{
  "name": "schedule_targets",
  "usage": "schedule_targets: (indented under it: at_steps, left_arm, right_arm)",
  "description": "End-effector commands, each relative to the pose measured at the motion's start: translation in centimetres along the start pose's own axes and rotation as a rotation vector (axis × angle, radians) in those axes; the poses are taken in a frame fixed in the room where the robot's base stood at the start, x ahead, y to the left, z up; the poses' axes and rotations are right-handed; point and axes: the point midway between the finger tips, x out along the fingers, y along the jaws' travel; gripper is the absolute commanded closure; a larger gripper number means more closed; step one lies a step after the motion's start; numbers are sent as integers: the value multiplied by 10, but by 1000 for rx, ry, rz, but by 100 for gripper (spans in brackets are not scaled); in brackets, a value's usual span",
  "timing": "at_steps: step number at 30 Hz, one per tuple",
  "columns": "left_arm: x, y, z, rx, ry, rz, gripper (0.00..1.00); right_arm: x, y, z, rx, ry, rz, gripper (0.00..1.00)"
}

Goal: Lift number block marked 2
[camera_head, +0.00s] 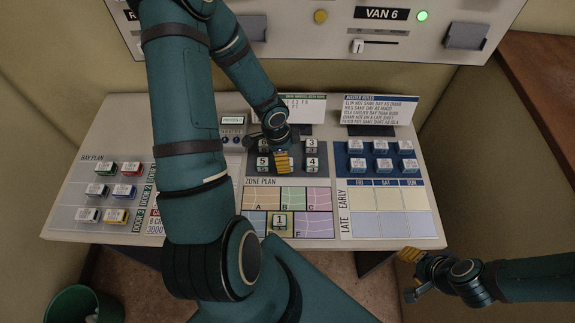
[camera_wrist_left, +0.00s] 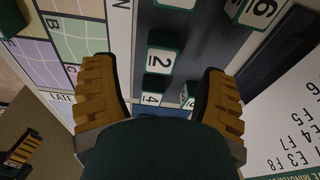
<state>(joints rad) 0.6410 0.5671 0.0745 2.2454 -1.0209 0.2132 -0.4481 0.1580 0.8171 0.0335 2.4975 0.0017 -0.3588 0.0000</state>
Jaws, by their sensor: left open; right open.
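The number block marked 2 (camera_wrist_left: 160,62) shows in the left wrist view, white-faced with a dark green edge, on the dark panel. It lies between the open fingers of my left gripper (camera_wrist_left: 156,72), and I cannot tell how far below them. In the head view my left gripper (camera_head: 283,161) is over the block panel, and block 2 cannot be made out there. Blocks 5 (camera_head: 262,163), 3 (camera_head: 311,143) and 4 (camera_head: 312,163) stand around it. My right gripper (camera_head: 408,272) is open and empty beyond the console's front right edge.
Block 1 (camera_head: 279,221) sits on the zone plan (camera_head: 259,195). Block 6 (camera_wrist_left: 262,10) shows in the left wrist view. Several blue blocks (camera_head: 381,164) stand to the right, coloured blocks (camera_head: 96,190) to the left. Upright cards (camera_head: 378,110) stand behind.

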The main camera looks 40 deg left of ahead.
Motion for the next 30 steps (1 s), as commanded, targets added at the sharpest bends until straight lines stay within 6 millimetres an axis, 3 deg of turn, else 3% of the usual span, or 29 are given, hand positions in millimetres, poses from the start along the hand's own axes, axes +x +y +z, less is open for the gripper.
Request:
schedule_targets:
  at_steps: [9, 19, 20, 25, 30]
  left_arm:
    - [44, 0, -3, 2, 0, 1, 27]
    - [49, -1, -3, 0, 0, 0, 27]
    - [49, -1, -3, 0, 0, 0, 29]
    - [49, 0, -3, 0, 0, 1, 89]
    - [49, 0, -3, 0, 0, 1, 90]
  right_arm:
    - [18, 6, 2, 1, 1, 2, 53]
    - [19, 6, 2, 1, 2, 3, 53]
    - [19, 6, 2, 1, 2, 3, 53]
    - [19, 6, 2, 1, 2, 3, 53]
    - [19, 7, 2, 1, 2, 3, 53]
